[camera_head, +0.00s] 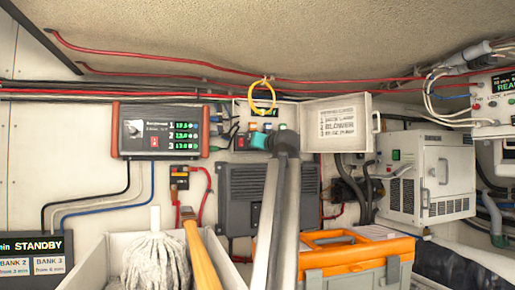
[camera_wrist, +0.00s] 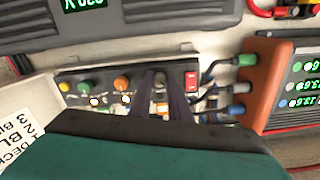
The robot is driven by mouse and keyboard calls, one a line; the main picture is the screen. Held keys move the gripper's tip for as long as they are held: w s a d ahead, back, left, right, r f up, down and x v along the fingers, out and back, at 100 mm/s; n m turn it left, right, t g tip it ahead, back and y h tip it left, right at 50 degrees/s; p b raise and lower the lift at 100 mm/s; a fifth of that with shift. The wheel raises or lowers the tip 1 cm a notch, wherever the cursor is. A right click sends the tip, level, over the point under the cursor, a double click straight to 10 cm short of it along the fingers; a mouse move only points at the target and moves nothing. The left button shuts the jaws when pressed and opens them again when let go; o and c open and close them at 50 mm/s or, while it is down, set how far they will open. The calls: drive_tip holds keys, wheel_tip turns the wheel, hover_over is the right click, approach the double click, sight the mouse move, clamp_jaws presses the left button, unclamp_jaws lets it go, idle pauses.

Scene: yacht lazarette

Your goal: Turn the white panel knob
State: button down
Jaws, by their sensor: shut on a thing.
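The open switch box (camera_head: 290,106) is on the back wall, its white lid (camera_head: 366,135) swung to the right. The wrist view shows its panel (camera_wrist: 140,73) upside down, with a pale knob (camera_wrist: 160,78) between my fingertips. My gripper (camera_wrist: 158,90) has its two dark fingers on either side of that knob, shut on it. The fingers and the teal body hide part of the knob, so its pointer cannot be read.
A yellow loop (camera_head: 262,97) hangs over the box. A charger with green displays (camera_head: 160,130) is at left. A mop (camera_head: 156,262) and an orange toolbox (camera_head: 335,255) stand below.

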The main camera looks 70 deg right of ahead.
drive_tip(key=c, duration=1.7)
unclamp_jaws()
drive_tip(key=shift+o, duration=0.2)
drive_tip(key=shift+s, duration=0.1)
drive_tip(key=p+v, duration=0.1)
drive_tip(key=v, duration=1.2)
drive_tip(key=shift+s+a+p, duration=0.25)
drive_tip(key=shift+a+p, duration=0.05)
drive_tip(key=shift+p, duration=0.1)
